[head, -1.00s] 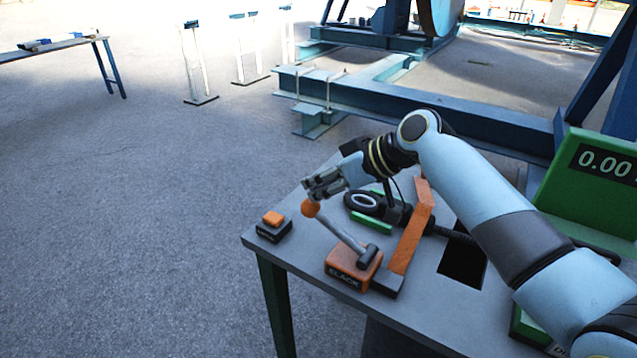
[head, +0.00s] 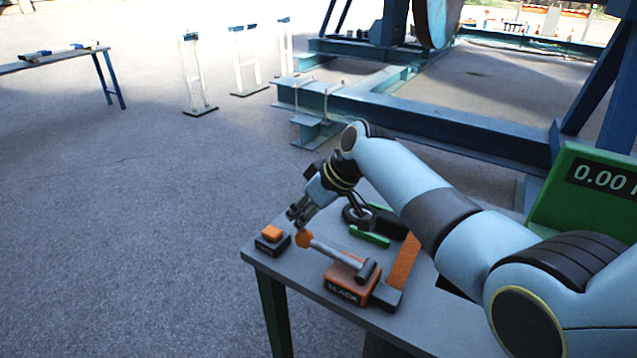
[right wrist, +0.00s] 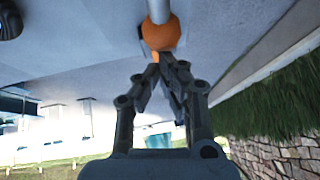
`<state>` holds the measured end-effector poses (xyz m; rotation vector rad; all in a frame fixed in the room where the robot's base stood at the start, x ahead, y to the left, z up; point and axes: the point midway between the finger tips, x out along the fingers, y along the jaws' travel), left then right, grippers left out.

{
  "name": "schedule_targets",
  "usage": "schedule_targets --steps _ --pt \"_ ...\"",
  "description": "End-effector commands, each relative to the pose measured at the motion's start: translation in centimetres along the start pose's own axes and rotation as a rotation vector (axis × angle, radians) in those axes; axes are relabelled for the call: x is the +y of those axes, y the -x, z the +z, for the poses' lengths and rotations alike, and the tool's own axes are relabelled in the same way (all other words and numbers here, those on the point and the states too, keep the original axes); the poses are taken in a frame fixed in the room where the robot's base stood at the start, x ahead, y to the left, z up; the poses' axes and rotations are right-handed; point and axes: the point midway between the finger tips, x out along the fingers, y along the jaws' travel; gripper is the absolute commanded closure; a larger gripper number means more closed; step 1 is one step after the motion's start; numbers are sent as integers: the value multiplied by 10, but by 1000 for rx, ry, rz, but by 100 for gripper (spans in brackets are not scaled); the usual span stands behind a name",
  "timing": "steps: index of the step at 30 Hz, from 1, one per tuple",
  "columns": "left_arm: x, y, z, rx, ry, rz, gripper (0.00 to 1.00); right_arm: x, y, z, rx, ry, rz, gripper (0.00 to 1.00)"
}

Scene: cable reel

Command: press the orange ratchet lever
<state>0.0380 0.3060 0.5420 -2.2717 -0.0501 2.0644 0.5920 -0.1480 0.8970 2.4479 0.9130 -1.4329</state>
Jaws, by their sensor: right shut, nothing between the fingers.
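The lever is a grey rod with an orange ball knob (head: 304,239), rising from an orange block (head: 346,280) with dark lettering on the table. It slopes low to the left, knob end out. My right gripper (head: 297,219) is shut and empty, with its fingertips just above the knob and seemingly against it. In the right wrist view the knob (right wrist: 161,32) sits right at the tips of the shut fingers (right wrist: 157,72); exact contact is hard to tell. My left gripper is not in view.
A black box with an orange button (head: 271,234) stands close left of the knob. A slanted orange bar (head: 405,262) and a green-edged device (head: 370,238) stand behind the block. A green display (head: 600,185) stands at the right. The table's (head: 290,265) front-left edge is near.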

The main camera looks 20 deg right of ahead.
Motion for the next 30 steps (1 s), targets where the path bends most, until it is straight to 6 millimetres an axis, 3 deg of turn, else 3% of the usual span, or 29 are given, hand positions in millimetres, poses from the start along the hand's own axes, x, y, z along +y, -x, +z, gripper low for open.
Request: schedule_targets --steps 6,18,24,30 --pt "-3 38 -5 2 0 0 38 -8 32 -33 5 -4 4 100" --pt "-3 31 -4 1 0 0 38 -6 109 -32 8 -3 8 100" --pt "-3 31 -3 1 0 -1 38 -7 123 -32 6 -5 5 100" --pt "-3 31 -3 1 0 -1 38 -7 124 -33 7 -4 4 100"
